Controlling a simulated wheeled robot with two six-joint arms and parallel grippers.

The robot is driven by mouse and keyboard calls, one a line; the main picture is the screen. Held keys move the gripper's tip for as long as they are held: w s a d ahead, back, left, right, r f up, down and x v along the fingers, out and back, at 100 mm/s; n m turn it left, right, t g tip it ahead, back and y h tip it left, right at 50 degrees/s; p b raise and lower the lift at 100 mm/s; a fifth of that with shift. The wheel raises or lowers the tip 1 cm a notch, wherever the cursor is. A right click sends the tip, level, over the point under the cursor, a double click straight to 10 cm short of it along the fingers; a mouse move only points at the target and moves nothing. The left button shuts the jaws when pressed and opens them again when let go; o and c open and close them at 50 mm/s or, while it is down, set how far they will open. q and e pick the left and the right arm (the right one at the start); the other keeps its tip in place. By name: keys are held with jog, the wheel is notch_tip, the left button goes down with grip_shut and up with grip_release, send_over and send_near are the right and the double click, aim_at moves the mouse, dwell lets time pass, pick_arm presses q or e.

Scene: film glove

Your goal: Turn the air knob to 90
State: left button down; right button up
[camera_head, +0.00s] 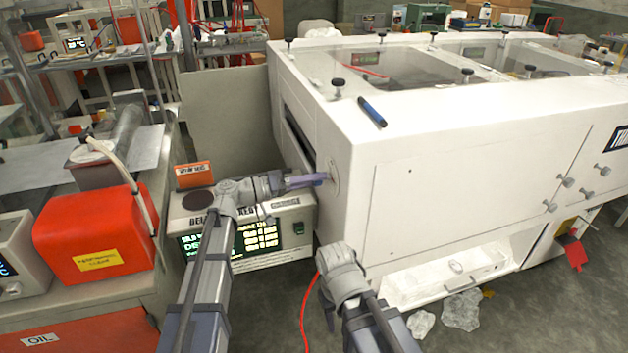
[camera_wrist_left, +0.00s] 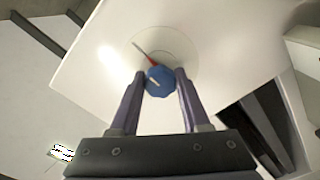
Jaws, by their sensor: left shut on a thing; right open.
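A faceted blue knob (camera_wrist_left: 160,82) sits on a pale round dial (camera_wrist_left: 178,48) on the white machine's panel. A red pointer with a light tip extends from the knob to the upper left over the dial. My left gripper (camera_wrist_left: 160,84) has its two purple fingers on either side of the knob, shut on it. In the head view my left gripper (camera_head: 318,180) reaches the dial (camera_head: 334,177) at the machine's left end and hides the knob. Dial markings are too faint to read. My right gripper (camera_head: 328,298) is low before the machine; its fingers are hard to make out.
The white machine (camera_head: 455,150) fills the right side, with a blue marker (camera_head: 372,112) on top. A display box (camera_head: 285,225) stands under my left arm. A red cable (camera_head: 306,315) hangs near my right arm.

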pick_arm(q)
jog(key=shift+f, duration=0.1)
dwell(0.4)
jog(key=shift+c, duration=1.9)
grip_release()
jog(key=v, duration=0.7)
jog(key=shift+s+a, duration=0.15)
jog(key=shift+a, duration=0.2)
